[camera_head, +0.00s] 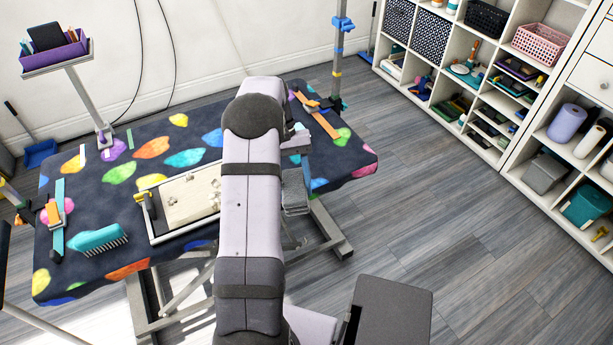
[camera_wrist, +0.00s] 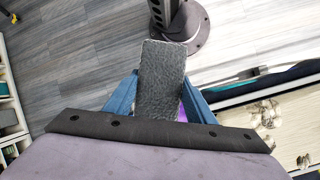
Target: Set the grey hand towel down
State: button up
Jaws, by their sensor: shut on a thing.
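The grey hand towel (camera_wrist: 160,82) is a dark grey, textured, upright rectangle in the middle of the wrist view. My gripper (camera_wrist: 160,98) is shut on it, with one blue finger on each side. Its lower end is hidden by the front of my wrist. Grey floor shows behind it on the left, so it appears held in the air beside the table.
The dark spotted table (camera_head: 335,158) carries a shallow cream tray (camera_head: 185,233) with a pale rim, partly behind my arm. A teal brush (camera_head: 98,240) lies at the front left, an orange strap (camera_head: 318,115) at the back right. Shelves (camera_head: 460,45) stand right. Open floor lies between.

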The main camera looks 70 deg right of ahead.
jog(key=s+d, duration=0.1)
jog(key=s+d+n, duration=0.1)
jog(key=shift+s+d+f, duration=0.2)
jog(key=shift+d+f, duration=0.15)
jog(key=shift+f, duration=0.05)
jog(key=w+d+r+n+t+h, duration=0.1)
jog(key=d+n+h, duration=0.3)
jog(key=n, duration=1.1)
jog(key=w+d+r+n+t+h, duration=0.2)
jog(key=d+n, duration=0.7)
jog(key=n, duration=0.7)
jog(key=shift+w+d+r+h, duration=0.4)
jog(key=shift+r+h, duration=0.4)
jog(key=shift+h, duration=0.3)
jog(key=shift+f+p, duration=0.55)
jog(key=shift+f, duration=4.45)
jog(key=shift+a+f, duration=0.1)
jog(key=shift+f, duration=0.1)
